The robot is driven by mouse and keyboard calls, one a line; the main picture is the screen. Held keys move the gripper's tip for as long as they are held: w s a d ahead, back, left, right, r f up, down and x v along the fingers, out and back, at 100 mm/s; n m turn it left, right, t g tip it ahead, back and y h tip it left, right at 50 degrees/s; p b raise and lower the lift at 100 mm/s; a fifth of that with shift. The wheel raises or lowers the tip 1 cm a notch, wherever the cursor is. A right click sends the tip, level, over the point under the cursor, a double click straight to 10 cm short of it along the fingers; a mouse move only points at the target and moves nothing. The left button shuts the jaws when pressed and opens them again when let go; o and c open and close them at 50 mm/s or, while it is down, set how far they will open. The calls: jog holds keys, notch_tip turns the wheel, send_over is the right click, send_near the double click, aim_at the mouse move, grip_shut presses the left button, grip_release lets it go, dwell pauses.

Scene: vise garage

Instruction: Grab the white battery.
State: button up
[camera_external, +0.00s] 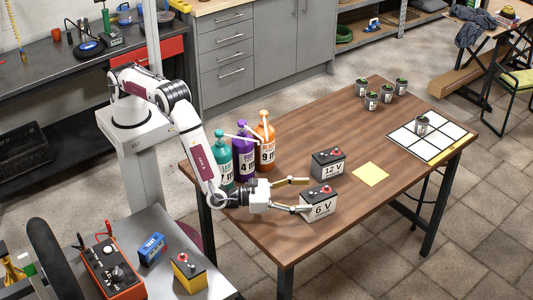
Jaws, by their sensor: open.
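The white battery (318,207) marked "6 V" stands upright on the wooden table, with a dark top and a red cap. A darker battery (328,165) marked "12 V" stands just behind it. My gripper (307,194) is open, low over the table and pointing right. Its near finger reaches the left side of the white battery in the picture, and its far finger extends toward the space between the two batteries. I cannot tell whether either finger touches a battery. Nothing shows between the fingers except possibly the battery's left edge.
Teal (222,160), purple (243,150) and orange (265,140) bottles stand close behind my gripper. A yellow sheet (371,173) lies right of the batteries. A white grid board (433,136) and several small pots (372,101) are farther right. The table's right front is clear.

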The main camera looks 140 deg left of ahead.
dwell(0.5)
jog(key=shift+a, duration=0.1)
jog(key=c, duration=1.8)
jog(key=shift+r, duration=0.25)
grip_shut()
notch_tip(320, 180, up, 10)
